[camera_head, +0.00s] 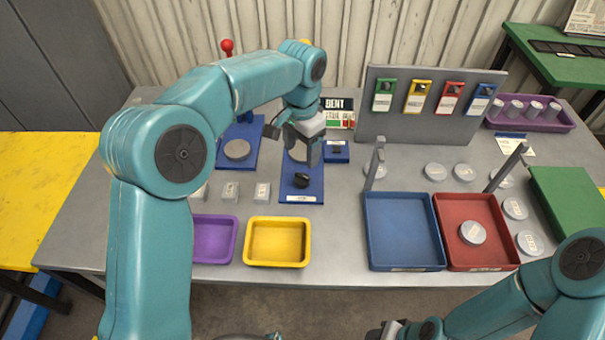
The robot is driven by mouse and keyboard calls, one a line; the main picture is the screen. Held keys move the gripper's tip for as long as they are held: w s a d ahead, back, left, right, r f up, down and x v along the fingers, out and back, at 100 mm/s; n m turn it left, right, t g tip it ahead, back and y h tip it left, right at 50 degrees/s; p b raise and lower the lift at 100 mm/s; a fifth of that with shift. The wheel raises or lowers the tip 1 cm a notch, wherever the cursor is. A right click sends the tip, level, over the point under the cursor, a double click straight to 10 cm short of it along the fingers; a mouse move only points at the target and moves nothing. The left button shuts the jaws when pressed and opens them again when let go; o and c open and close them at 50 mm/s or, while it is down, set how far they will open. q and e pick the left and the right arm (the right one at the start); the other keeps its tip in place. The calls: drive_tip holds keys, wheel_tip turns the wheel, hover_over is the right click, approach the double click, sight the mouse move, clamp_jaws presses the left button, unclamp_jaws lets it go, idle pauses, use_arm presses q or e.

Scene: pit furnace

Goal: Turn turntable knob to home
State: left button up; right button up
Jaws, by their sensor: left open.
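The turntable is a blue base (300,195) with a grey disc partly hidden behind my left gripper and a black knob (302,180) near its front. A small white label lies at the base's front edge. My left gripper (309,160) is open and points down, just behind and above the knob. It appears apart from the knob, though its fingertips are hard to make out. My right gripper (386,332) shows only in part at the bottom edge, far from the turntable, and its jaws are not clear.
Another blue base with a grey disc (237,150) stands to the left. A yellow tray (277,242) and a purple tray (213,238) lie in front. Blue (404,258) and red (480,257) trays stand right, below a grey panel (430,127) with coloured tags.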

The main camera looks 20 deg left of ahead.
sight(301, 176)
use_arm(q)
wheel_tip(301, 176, down, 9)
drive_tip(key=shift+s+f, duration=0.1)
drive_tip(key=shift+f, duration=0.05)
drive_tip(key=shift+s+a+f, duration=0.1)
drive_tip(key=shift+s, duration=0.05)
use_arm(e)
drive_tip(key=shift+s+r, duration=0.1)
drive_tip(key=shift+s, duration=0.3)
drive_tip(key=shift+w, duration=0.1)
use_arm(q)
drive_tip(key=c, duration=1)
drive_tip(key=shift+c, duration=0.2)
